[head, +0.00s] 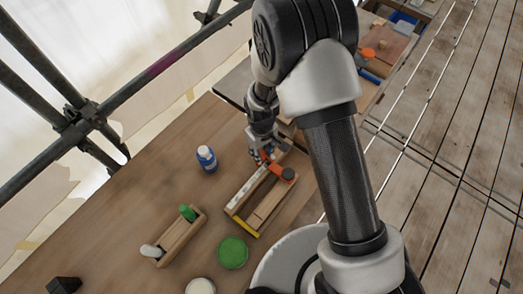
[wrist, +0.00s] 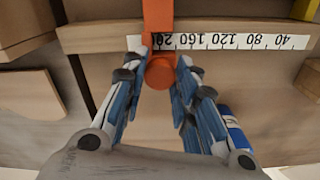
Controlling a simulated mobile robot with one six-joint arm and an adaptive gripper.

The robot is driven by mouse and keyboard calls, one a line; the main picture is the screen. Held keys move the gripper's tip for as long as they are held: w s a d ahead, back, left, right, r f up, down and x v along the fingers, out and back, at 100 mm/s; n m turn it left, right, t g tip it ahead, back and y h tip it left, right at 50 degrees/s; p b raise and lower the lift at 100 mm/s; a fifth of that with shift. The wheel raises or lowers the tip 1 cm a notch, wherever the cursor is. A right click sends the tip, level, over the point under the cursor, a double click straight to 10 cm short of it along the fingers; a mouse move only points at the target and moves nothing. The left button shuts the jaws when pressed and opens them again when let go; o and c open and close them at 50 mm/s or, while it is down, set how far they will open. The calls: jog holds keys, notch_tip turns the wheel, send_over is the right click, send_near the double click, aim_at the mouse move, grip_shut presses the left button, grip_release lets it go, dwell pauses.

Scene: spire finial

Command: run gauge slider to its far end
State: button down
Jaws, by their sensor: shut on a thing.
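The gauge is a wooden frame (head: 237,203) on the table in the head view, with a yellow piece (head: 245,228) at its near end. Its orange slider (head: 272,165) sits near the frame's far end. In the wrist view the orange slider (wrist: 157,15) crosses a white scale strip (wrist: 235,41), beside the upside-down 200 mark, and partly covers that number. My gripper (wrist: 161,82) is shut on the slider's round orange knob (wrist: 160,72), one finger at each side. In the head view my gripper (head: 264,157) is over the frame's far end.
A blue-and-white bottle (head: 207,159) stands left of the gauge. A wooden holder (head: 174,239) with a green and a white item, a green round lid (head: 233,252) and a black block (head: 64,285) are nearer. Scaffold pipes (head: 130,90) run along the left.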

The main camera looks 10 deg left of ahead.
jog(key=w+d+b, duration=0.1)
jog(key=w+d, duration=0.3)
jog(key=w, duration=0.4)
jog(key=shift+d+b, duration=0.35)
jog(key=c, duration=1.4)
grip_release()
jog(key=shift+w+d, duration=0.1)
jog(key=shift+w, duration=0.05)
jog(key=shift+o, duration=0.6)
jog(key=shift+r, duration=0.1)
notch_tip(320, 180, up, 12)
